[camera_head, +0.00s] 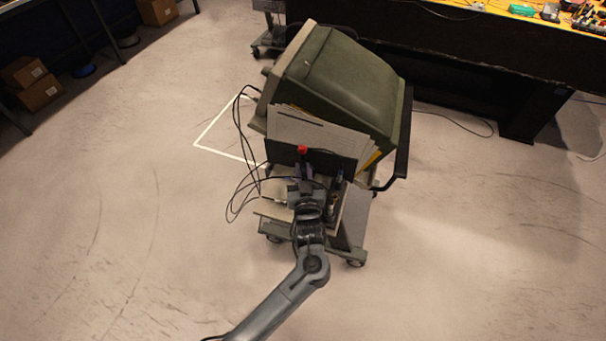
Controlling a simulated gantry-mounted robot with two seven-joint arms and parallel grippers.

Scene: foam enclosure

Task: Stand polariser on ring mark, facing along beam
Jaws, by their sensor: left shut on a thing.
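My left gripper (304,184) is over the front shelf of a wheeled cart, its arm coming up from the bottom of the head view. It is shut on a small dark thing, probably the polariser (303,168), largely hidden by the gripper. A red tip (302,149) shows just beyond the fingers; I cannot tell whether it belongs to the held thing. The polariser's facing and any contact with the shelf cannot be made out. I cannot make out the ring mark or the beam. My right gripper is not in view.
The cart (355,224) carries a large green-grey housing (345,75) and upright pale panels (305,130) behind the gripper. Black cables (237,150) hang at its left. Small items stand right of the gripper. A dark bench (450,55) is behind; open floor lies on both sides.

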